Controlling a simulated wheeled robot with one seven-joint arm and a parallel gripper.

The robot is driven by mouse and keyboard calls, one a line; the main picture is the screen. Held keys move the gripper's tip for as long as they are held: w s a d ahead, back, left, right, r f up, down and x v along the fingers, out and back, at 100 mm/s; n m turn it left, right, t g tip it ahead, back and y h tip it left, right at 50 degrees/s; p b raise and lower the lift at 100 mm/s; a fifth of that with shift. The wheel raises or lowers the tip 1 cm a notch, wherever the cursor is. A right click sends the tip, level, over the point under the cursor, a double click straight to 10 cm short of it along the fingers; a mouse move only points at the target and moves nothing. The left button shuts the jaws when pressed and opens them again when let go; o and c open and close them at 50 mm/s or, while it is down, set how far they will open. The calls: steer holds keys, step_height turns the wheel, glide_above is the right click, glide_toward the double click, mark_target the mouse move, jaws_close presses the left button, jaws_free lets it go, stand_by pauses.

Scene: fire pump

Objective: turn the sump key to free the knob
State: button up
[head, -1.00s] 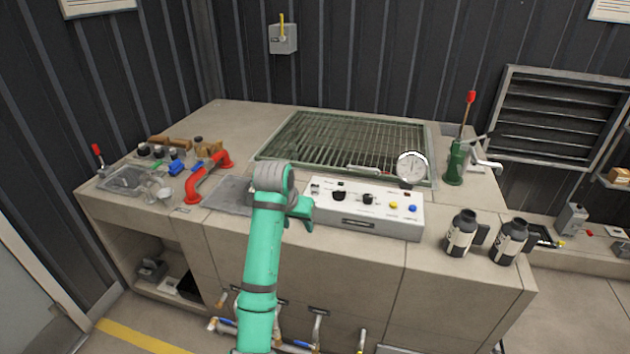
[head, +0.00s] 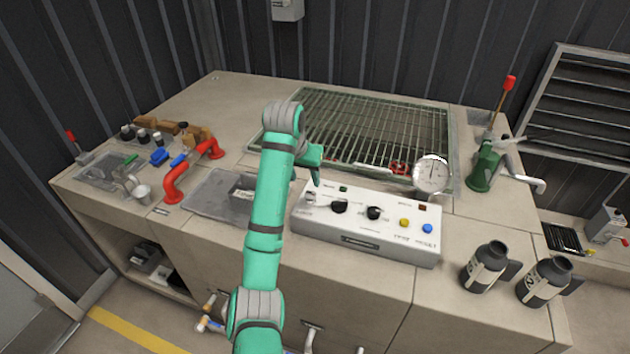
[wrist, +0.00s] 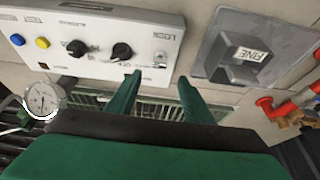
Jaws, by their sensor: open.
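The white control panel (head: 365,245) stands at the front of the bench. A small silver key switch (head: 310,197) sits at its left end; in the wrist view the key switch (wrist: 160,57) is small, beside lettering like "LOCK". Two black knobs, one nearer the key (head: 339,206) and one farther right (head: 374,213), are on the panel; which one the key locks I cannot tell. My gripper (head: 316,182) hangs above the panel's left end, close to the key. In the wrist view my gripper (wrist: 159,76) is open and empty, its fingertips either side of the key's line, apparently not touching it.
A grey tray (head: 205,195) with a block labelled "FINE" (wrist: 250,54) lies left of the panel. A red pipe (head: 178,185) is farther left. A gauge (head: 431,174) stands behind the panel, near the grate (head: 370,125). Two black bottles (head: 487,267) (head: 548,282) stand right.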

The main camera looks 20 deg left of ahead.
mark_target(310, 193)
steer(key=x, duration=1.1)
steer(key=shift+w+r, duration=0.15)
steer(key=shift+w, duration=0.1)
steer(key=c, duration=1)
